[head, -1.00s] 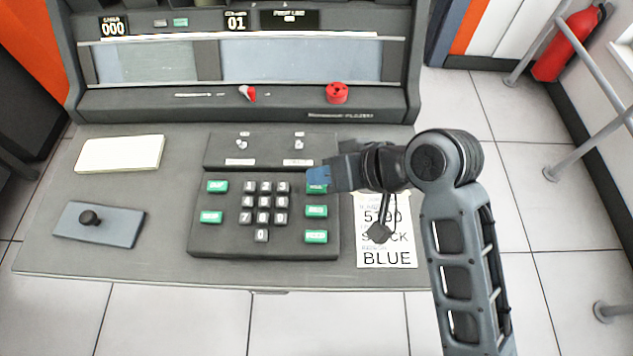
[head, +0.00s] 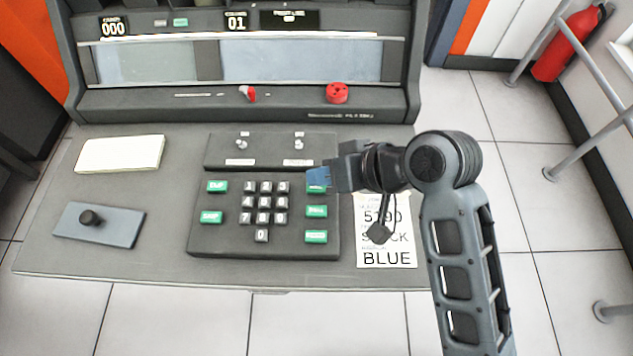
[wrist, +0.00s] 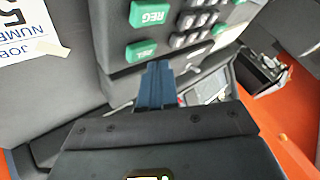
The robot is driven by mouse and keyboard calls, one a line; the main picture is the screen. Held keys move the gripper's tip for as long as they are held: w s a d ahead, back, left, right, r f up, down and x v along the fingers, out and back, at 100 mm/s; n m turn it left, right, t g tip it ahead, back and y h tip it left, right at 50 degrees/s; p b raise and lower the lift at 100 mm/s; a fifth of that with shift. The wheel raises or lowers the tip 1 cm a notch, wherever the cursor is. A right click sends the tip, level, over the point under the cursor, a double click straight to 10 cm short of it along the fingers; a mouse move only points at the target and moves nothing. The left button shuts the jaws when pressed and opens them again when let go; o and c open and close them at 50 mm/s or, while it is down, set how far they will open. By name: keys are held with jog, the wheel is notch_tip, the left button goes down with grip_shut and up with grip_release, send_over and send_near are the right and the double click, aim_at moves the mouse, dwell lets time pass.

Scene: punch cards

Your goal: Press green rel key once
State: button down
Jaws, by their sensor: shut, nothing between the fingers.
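The green REL key (wrist: 141,50) shows in the wrist view, just beyond my fingertips. In the head view it is the top key of the right green column (head: 317,188), mostly hidden behind my gripper. My gripper (head: 319,176) is shut and empty, its blue fingers together, over the upper right corner of the keypad. In the wrist view the fingertips (wrist: 156,66) lie beside the key's near right corner. I cannot tell whether they touch it.
The green REG key (wrist: 149,15) lies just past REL, and another green key (head: 316,237) is below it. Dark number keys (head: 264,202) fill the keypad's middle. A paper card (head: 387,258) lies right of the keypad. Two small switches (head: 241,144) stand behind.

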aim_at(323, 188)
jog(key=shift+f, duration=0.3)
jog(key=shift+f, duration=0.4)
dwell(0.7)
jog(key=shift+r, duration=0.1)
jog(key=shift+r+p, duration=0.75)
jog(key=shift+p, duration=0.2)
notch_tip(323, 188, up, 5)
jog(key=p, duration=0.5)
jog(key=shift+f, duration=0.1)
dwell(0.8)
